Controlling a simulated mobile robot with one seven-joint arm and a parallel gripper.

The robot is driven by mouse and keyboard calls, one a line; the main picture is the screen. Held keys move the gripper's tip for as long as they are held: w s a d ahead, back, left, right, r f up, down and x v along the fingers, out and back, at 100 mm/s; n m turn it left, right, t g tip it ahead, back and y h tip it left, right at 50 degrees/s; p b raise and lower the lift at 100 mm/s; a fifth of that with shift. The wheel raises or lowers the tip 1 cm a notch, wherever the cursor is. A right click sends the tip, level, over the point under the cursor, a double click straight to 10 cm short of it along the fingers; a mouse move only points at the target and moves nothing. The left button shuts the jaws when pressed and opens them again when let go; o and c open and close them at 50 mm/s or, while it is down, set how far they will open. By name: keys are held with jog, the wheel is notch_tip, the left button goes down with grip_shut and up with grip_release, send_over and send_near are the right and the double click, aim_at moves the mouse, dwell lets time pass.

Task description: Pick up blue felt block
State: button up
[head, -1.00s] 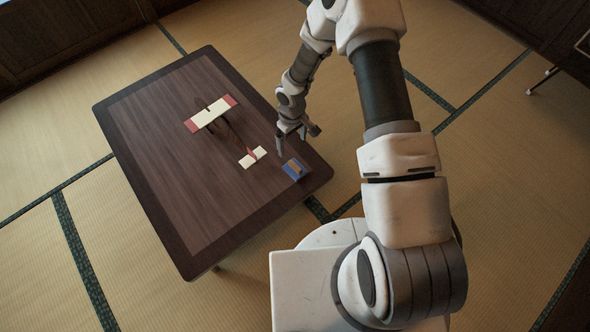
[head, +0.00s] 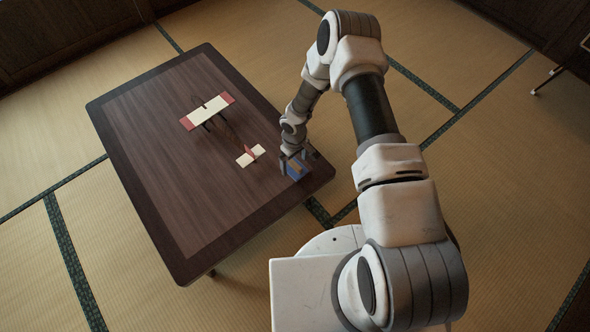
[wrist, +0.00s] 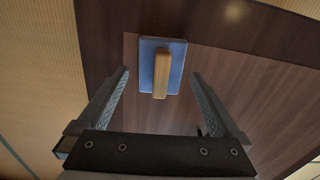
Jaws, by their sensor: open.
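The blue felt block (head: 293,173) lies flat on the dark wooden table near its right edge. In the wrist view the blue felt block (wrist: 175,76) is a blue rectangle with a tan, wood-coloured bar on top. My gripper (head: 295,162) is directly above and close to the block in the head view, partly covering it. In the wrist view my gripper (wrist: 160,75) is open and empty, with its fingertips on either side of the bar and apart from it. Whether the fingers reach down to the block's height I cannot tell.
A model airplane (head: 208,112) with a cream and red wing stands on the table (head: 150,160); its tail (head: 250,156) is just left of the block. The table's left and near parts are clear. Tatami floor (head: 60,150) surrounds the table.

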aim_at(294, 164)
jog(key=shift+f, duration=0.6)
jog(key=c, duration=1.3)
jog(key=shift+r, duration=0.1)
jog(key=shift+r, duration=0.5)
jog(key=r+p, duration=0.1)
jog(key=r, duration=0.1)
jog(key=r+p, duration=0.1)
jog(key=shift+s+a+r, duration=0.15)
jog(key=shift+s+r, duration=0.05)
jog(key=shift+r, duration=0.15)
jog(key=s+a+r+p, duration=0.2)
jog(key=s+r, duration=0.4)
jog(key=s, duration=0.5)
jog(key=shift+p, duration=0.55)
jog(key=shift+r, duration=0.1)
